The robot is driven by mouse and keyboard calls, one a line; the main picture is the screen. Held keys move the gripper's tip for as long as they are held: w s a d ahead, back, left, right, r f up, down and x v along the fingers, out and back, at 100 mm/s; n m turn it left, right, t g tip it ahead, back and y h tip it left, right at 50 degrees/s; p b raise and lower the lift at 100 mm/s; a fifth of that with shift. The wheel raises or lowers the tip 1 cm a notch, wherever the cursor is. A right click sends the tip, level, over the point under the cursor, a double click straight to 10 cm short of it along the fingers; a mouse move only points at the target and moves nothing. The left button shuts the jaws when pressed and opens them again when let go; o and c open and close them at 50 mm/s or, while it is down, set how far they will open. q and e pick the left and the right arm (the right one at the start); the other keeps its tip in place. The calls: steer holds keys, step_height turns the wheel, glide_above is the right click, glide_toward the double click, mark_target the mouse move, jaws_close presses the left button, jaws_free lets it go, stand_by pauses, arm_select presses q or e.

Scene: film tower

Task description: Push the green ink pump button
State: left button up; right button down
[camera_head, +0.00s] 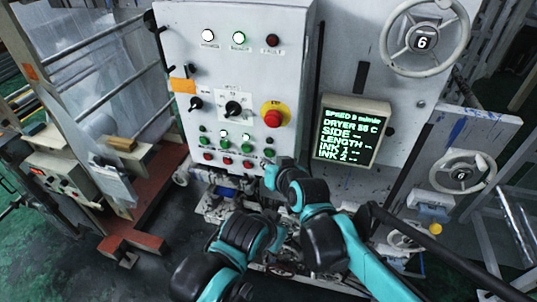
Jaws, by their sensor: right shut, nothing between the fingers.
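The pale control panel (180,55) carries rows of small green and red buttons. My right gripper (268,172) is shut and empty, just below the right end of the button rows. It hides part of that corner, and I cannot tell whether it touches the panel. My left arm is low in the middle; its fingers do not show clearly.
A red emergency stop (272,118) on a yellow plate and a black rotary knob (233,109) sit above the buttons. A screen box (352,135) with green text stands to the right. Handwheels (425,40) are farther right. A roller frame stands at left.

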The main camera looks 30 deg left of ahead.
steer(key=shift+w, duration=0.1)
stand_by(0.4)
steer(key=shift+w, duration=0.35)
steer(key=shift+w+a+b, duration=0.15)
steer(key=shift+w+b, duration=0.15)
steer(key=shift+w, duration=0.15)
stand_by(0.6)
steer(key=shift+s, duration=0.15)
steer(key=shift+s+d, duration=0.2)
steer(key=shift+s, duration=0.55)
steer(key=s, duration=0.2)
steer(key=s+d, duration=0.1)
steer(key=s, duration=0.2)
stand_by(0.4)
